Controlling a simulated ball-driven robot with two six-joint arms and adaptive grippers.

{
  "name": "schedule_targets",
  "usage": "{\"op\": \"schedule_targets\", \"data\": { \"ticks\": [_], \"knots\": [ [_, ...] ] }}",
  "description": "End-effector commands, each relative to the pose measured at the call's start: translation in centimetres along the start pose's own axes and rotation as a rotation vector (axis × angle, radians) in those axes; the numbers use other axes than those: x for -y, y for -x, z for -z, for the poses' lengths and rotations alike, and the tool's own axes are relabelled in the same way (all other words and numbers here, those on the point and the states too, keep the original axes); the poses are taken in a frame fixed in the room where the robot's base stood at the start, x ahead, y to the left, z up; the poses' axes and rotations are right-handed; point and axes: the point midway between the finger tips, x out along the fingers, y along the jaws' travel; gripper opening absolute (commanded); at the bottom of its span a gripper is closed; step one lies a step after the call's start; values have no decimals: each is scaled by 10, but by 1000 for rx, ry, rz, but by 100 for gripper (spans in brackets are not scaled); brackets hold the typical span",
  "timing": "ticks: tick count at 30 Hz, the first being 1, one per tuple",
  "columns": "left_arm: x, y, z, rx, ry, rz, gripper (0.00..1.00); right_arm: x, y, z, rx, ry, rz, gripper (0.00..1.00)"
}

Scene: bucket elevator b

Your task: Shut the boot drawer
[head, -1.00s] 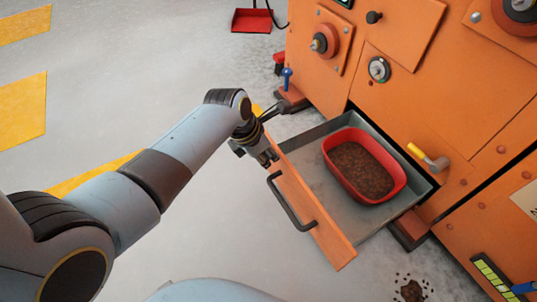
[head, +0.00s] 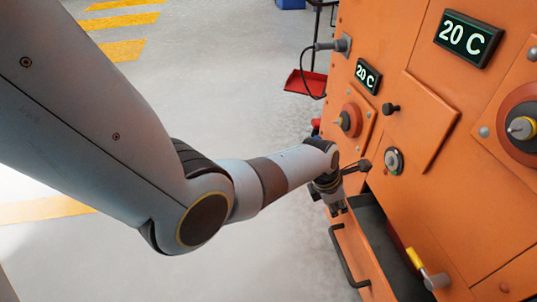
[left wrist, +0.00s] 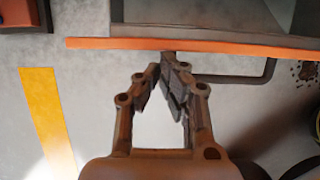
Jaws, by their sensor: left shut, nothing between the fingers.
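The boot drawer is partly open. Its orange front (head: 352,240) stands out from the orange machine, with a dark handle (head: 345,262) on its outer face. A dark strip of the drawer's inside (head: 385,245) shows behind the front. My left gripper (head: 339,211) is shut and empty at the far end of the drawer front. In the left wrist view my left gripper (left wrist: 166,62) has its tips at the front's orange edge (left wrist: 200,44), beside the handle (left wrist: 245,79); I cannot tell whether they touch. The red tub is not visible now. My right gripper is not in view.
The machine face carries a yellow-handled lever (head: 415,260), a dial (head: 394,161), and 20 C displays (head: 468,38). A red dustpan (head: 305,82) stands on the floor beyond. The grey floor left of the drawer is clear. Dark crumbs (left wrist: 306,70) lie on the floor.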

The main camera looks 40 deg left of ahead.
Motion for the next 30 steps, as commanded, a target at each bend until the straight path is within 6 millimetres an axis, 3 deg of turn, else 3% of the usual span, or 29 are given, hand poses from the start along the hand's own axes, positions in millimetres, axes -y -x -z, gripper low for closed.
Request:
{"op": "schedule_targets", "data": {
  "ticks": [9, 30],
  "knots": [
    [0, -15, -33, -1, 0, 1, 0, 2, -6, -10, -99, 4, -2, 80],
    [0, -15, -38, 1, 0, 0, 0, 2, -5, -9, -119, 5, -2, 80]
  ]
}}
